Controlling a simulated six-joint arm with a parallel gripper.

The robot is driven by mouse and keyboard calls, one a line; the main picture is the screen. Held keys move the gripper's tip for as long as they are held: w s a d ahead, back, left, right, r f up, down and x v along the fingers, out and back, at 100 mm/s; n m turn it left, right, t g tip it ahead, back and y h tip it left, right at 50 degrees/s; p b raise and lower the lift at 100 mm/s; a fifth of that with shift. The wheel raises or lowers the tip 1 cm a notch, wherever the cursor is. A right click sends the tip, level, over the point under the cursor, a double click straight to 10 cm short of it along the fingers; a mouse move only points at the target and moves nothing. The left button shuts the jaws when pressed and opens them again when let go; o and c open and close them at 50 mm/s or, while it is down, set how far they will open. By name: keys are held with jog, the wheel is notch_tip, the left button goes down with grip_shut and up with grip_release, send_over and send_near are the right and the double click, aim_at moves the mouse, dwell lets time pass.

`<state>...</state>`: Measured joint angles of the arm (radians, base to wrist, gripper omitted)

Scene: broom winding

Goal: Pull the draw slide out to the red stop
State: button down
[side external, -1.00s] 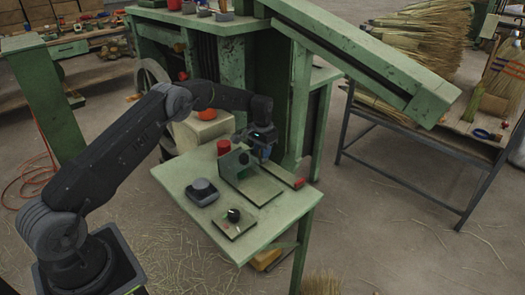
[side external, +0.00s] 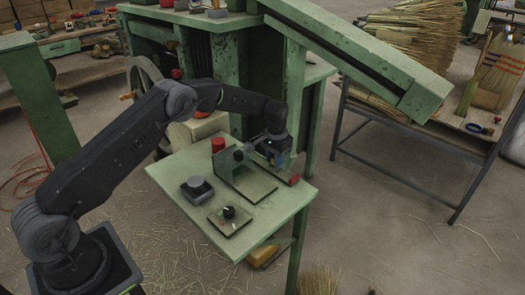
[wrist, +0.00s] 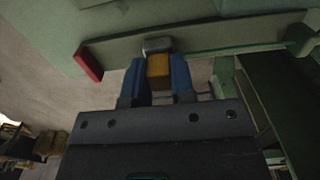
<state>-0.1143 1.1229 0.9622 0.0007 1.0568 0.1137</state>
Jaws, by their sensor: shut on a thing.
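The draw slide (wrist: 158,70) shows in the wrist view as a yellow block with a grey cap. My gripper (wrist: 159,82) has its blue fingers shut on either side of it. The red stop (wrist: 88,63) sits at the left end of a pale green rail (wrist: 220,36), apart from the block, with bare rail between. In the side view my gripper (side external: 281,162) is over the rail close to the red stop (side external: 294,179). The slide is mostly hidden there behind the fingers and wrist.
The green bench (side external: 179,167) also holds an upright plate with a round grey part (side external: 239,154), a red cylinder (side external: 218,144), a grey block (side external: 196,189) and a black knob on a plate (side external: 229,212). A sloping green beam (side external: 345,50) hangs above right.

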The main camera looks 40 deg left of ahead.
jog(key=d, duration=0.7)
jog(key=shift+d, duration=0.1)
jog(key=c, duration=1)
grip_release()
jog(key=shift+o, duration=0.2)
jog(key=shift+r, duration=0.1)
jog(key=shift+r, duration=0.2)
notch_tip(320, 180, up, 13)
jog(key=shift+r, duration=0.15)
